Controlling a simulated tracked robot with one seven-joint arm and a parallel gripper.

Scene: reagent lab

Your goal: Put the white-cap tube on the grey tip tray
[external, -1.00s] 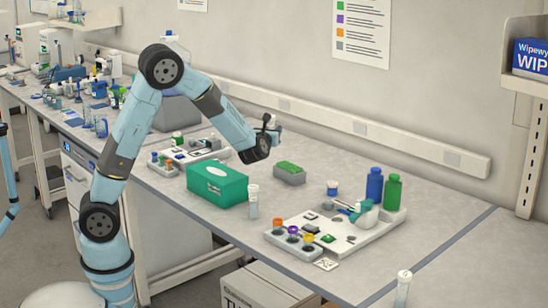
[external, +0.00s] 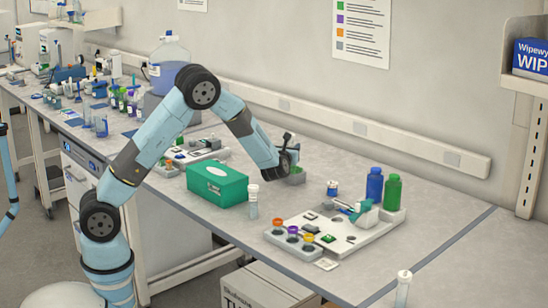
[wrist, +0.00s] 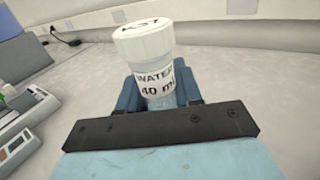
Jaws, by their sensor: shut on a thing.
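My gripper (external: 288,163) is shut on a white-cap tube (wrist: 145,45) with a label reading WATER 40 ml. In the wrist view the tube stands up between the blue fingers, its cap toward the camera's upper side. In the external view my wrist hides most of the held tube. A small grey block with a green top, which looks like the grey tip tray (external: 298,180), is partly hidden behind my gripper. I cannot tell the gap between tube and tray. Another white-cap tube (external: 253,207) stands beside the green box.
A green tissue box (external: 217,186) stands left of my gripper. Another white-cap tube (external: 402,290) stands at the front edge. Bench right of the bottles is clear.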

